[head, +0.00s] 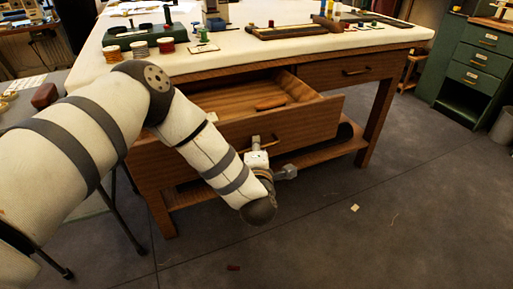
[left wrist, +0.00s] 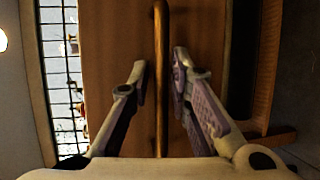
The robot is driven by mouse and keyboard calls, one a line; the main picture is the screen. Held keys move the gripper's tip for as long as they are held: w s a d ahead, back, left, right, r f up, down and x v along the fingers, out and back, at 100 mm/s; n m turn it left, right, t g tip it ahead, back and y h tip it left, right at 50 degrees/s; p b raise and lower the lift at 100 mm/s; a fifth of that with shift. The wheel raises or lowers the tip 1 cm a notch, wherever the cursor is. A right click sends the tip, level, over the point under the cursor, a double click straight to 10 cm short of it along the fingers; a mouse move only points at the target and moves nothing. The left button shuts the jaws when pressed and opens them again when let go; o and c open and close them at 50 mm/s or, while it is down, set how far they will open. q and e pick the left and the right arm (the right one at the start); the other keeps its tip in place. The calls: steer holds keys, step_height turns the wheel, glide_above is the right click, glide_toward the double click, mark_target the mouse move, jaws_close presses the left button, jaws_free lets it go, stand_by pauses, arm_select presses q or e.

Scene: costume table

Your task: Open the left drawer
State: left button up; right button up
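The left drawer (head: 318,117) of the wooden table is pulled well out, and its inside shows. Its brass bar handle (head: 272,139) is on the front panel; in the left wrist view the handle (left wrist: 160,120) runs upright between my fingers. My left gripper (left wrist: 161,72) is open, one finger on each side of the handle, with a gap on the left and a narrower one on the right. In the head view my left arm reaches down in front of the drawer and hides part of its front. My right gripper is in neither view.
An orange-brown item (head: 270,103) lies in the drawer. The right drawer (head: 350,72) is shut. Thread spools (head: 139,49) and trays (head: 290,30) stand on the tabletop (head: 230,45). A green cabinet (head: 475,65) stands at the right. The floor in front is mostly clear.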

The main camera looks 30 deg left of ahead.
arm_select(q)
steer(key=v, duration=1.2)
steer(key=s+d+f+m+g+h+p, duration=0.25)
steer(key=s+f+m+g+h, duration=0.45)
steer(key=s+f+m, duration=0.8)
steer(key=s+a+m+g, duration=0.1)
steer(key=s+m+g, duration=0.2)
steer(key=s, duration=0.5)
steer(key=s+a+f+m+g, duration=0.1)
steer(key=s+a+m+g, duration=0.1)
steer(key=s, duration=0.6)
steer(key=s+a+f+m+g, duration=0.1)
steer(key=s+a+m+g, duration=0.1)
steer(key=s, duration=0.6)
steer(key=m+g, duration=0.1)
steer(key=g, duration=0.1)
steer(key=shift+s+a+m+g, duration=0.2)
steer(key=shift+m+g, duration=0.1)
steer(key=shift+m, duration=0.1)
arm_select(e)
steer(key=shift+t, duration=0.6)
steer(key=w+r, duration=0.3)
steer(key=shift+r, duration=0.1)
